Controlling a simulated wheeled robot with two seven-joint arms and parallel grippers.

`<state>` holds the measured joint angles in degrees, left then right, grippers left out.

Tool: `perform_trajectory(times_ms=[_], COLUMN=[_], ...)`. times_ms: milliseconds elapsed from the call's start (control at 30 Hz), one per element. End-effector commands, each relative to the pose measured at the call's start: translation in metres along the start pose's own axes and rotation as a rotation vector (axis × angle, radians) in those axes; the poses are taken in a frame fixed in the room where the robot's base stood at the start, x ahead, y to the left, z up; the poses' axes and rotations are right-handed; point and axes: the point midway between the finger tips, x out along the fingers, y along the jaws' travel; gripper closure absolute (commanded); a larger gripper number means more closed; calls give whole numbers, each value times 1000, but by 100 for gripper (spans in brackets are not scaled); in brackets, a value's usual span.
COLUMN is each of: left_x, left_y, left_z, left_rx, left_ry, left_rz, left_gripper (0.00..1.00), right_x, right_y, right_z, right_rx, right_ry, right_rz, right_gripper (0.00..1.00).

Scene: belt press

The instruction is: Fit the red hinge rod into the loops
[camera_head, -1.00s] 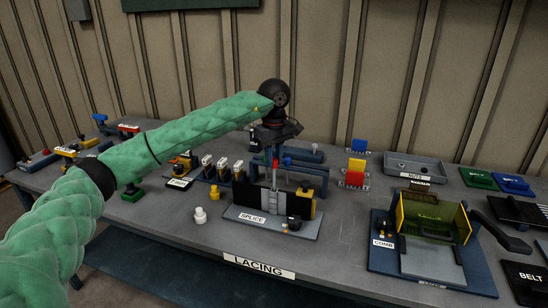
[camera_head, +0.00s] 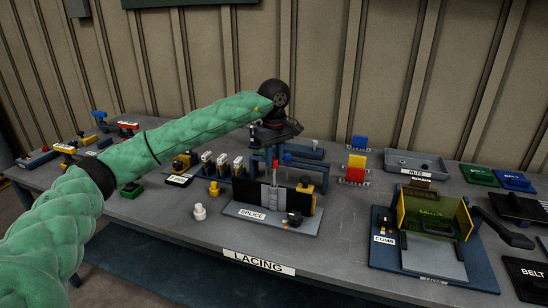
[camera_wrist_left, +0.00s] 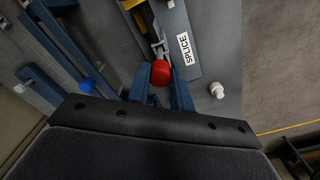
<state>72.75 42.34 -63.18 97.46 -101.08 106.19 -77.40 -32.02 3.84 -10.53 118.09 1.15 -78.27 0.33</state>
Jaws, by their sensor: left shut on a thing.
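My left gripper (camera_head: 276,150) points down over the splice fixture (camera_head: 245,214) in the head view. It is shut on the red hinge rod (camera_head: 276,163), holding it upright by its red head. The red head also shows between the fingers in the left wrist view (camera_wrist_left: 160,72). The rod's shaft runs down toward the grey loops (camera_head: 270,198) in the middle of the fixture, between two dark belt ends. I cannot tell how far the tip is inside the loops. My right gripper is out of view.
A blue frame (camera_head: 305,154) stands behind the fixture. A white peg (camera_head: 200,212) stands to its left. The comb press (camera_head: 383,222) stands at the right, with a grey tray (camera_head: 416,164) behind it. Bare table lies between fixture and press.

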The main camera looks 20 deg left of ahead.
Motion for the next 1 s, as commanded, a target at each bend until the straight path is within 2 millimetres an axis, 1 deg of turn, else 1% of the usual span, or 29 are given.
perform_trajectory(times_ms=[500,1000], left_x=[9,11], left_y=[0,0], left_z=[0,0], left_rx=[0,0], left_ry=[0,0], left_rz=[0,0], left_gripper=[100,100], right_x=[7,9], right_y=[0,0], right_z=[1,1], right_rx=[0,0], right_ry=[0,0], right_rz=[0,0], right_gripper=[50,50])
